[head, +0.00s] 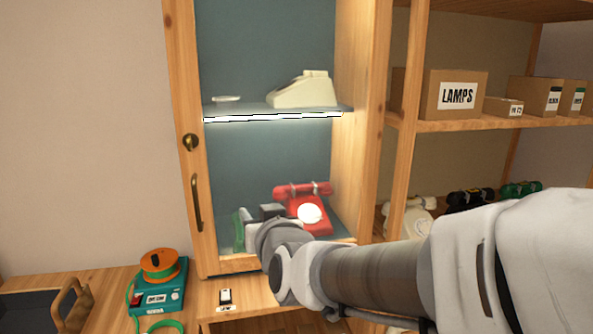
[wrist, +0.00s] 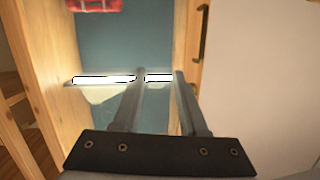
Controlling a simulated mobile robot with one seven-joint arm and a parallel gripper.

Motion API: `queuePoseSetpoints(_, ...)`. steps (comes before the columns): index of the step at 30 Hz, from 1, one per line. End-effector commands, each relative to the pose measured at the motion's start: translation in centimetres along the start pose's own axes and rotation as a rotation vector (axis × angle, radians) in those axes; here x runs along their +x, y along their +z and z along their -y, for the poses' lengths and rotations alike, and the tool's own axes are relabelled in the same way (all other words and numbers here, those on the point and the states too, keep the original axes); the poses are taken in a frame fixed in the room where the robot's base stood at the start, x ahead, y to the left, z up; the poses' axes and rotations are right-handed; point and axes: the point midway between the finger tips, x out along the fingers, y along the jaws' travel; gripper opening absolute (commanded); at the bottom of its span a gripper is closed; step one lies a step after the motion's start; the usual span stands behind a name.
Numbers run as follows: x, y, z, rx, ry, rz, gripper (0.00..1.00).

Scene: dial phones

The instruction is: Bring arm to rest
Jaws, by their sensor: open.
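My arm reaches in from the right in the head view, ending in my gripper (head: 250,215) in front of the lower part of a wooden cabinet (head: 182,90). My own wrist partly hides the fingers there. In the wrist view my gripper (wrist: 160,76) has two dark fingers apart, with nothing between them but the cabinet behind. A red dial phone (head: 305,212) sits in the lower bay, just right of my gripper. It also shows at the top of the wrist view (wrist: 95,5). I cannot tell whether the fingertips are inside the cabinet.
A lit shelf (head: 275,112) holds a cream phone (head: 303,90). The cabinet's left upright bears a dark handle (head: 197,203) and brass knob (head: 190,142). Below left stands a teal device (head: 160,290) with an orange spool (head: 160,263). Right shelves hold boxes (head: 457,95) and phones (head: 468,199).

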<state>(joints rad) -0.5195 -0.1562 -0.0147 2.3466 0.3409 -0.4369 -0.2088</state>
Motion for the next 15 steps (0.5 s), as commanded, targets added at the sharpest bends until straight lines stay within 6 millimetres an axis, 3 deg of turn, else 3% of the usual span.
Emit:
queuePoseSetpoints(1,-1.2,0.2,-1.4,0.006,0.01,0.046,0.42)
queuePoseSetpoints(8,-7.5,3.8,-6.2,0.029,0.061,0.309,0.42)
queuePoseSetpoints(15,-16.2,8.4,-10.5,0.076,0.178,0.588,0.42)
